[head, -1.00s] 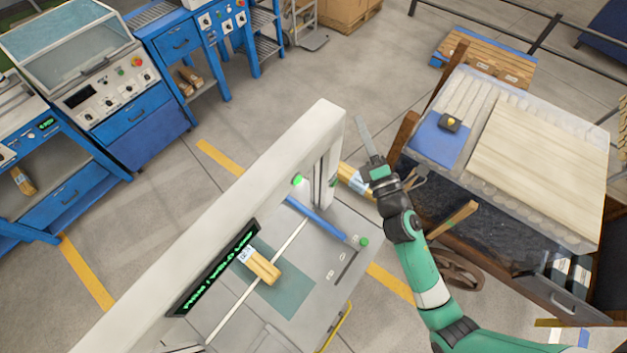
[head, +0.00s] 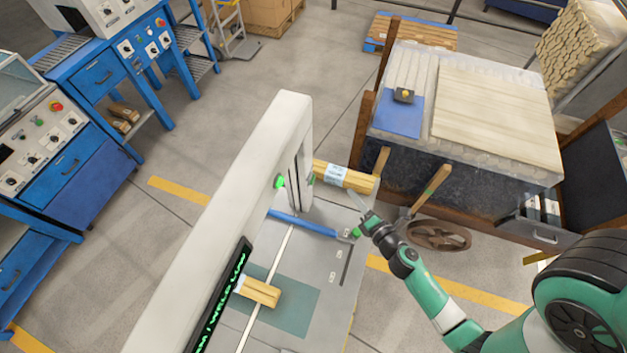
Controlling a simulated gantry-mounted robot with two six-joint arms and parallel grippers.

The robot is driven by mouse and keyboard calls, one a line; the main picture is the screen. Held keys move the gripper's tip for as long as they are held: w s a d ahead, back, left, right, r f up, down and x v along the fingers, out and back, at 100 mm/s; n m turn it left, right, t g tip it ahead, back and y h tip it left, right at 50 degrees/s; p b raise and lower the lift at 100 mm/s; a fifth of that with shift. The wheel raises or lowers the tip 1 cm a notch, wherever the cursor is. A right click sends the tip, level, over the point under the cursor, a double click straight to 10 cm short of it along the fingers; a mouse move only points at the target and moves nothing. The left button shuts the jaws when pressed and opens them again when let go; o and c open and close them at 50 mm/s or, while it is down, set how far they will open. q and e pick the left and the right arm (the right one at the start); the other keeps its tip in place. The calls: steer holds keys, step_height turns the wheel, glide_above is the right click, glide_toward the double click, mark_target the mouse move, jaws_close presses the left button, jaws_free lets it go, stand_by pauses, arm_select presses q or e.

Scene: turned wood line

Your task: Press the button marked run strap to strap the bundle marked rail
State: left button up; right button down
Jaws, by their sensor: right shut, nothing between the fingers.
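The strapping machine has a pale arch (head: 235,190) over a grey table (head: 318,285). A wooden bundle with a white label (head: 262,292) lies on the table, partly behind the arch. Another labelled wooden bundle (head: 345,178) shows beyond the arch's far post. A green button (head: 355,233) is on the table's far right corner, and another green knob (head: 279,183) is on the arch post. The writing on labels and buttons is too small to read. My right gripper (head: 358,199) is shut and empty, close by the corner button; I cannot tell whether they touch. My left gripper is out of view.
A green-lit display (head: 222,295) is on the arch. A dark-sided bench (head: 470,165) with pale boards stands at the back right, with a spoked handwheel (head: 438,235) below. Blue machines (head: 60,155) stand at the left. Floor between is clear.

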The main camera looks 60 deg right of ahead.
mark_target(313, 180)
steer(key=shift+w, duration=0.15)
steer(key=w+a+b, duration=0.1)
steer(key=w, duration=0.7)
steer(key=shift+w+a+b, duration=0.25)
steer(key=shift+b, duration=0.05)
stand_by(1.8)
steer(key=shift+w+a, duration=0.1)
steer(key=shift+w, duration=0.3)
steer(key=shift+w, duration=0.35)
stand_by(0.5)
steer(key=shift+s, duration=0.75)
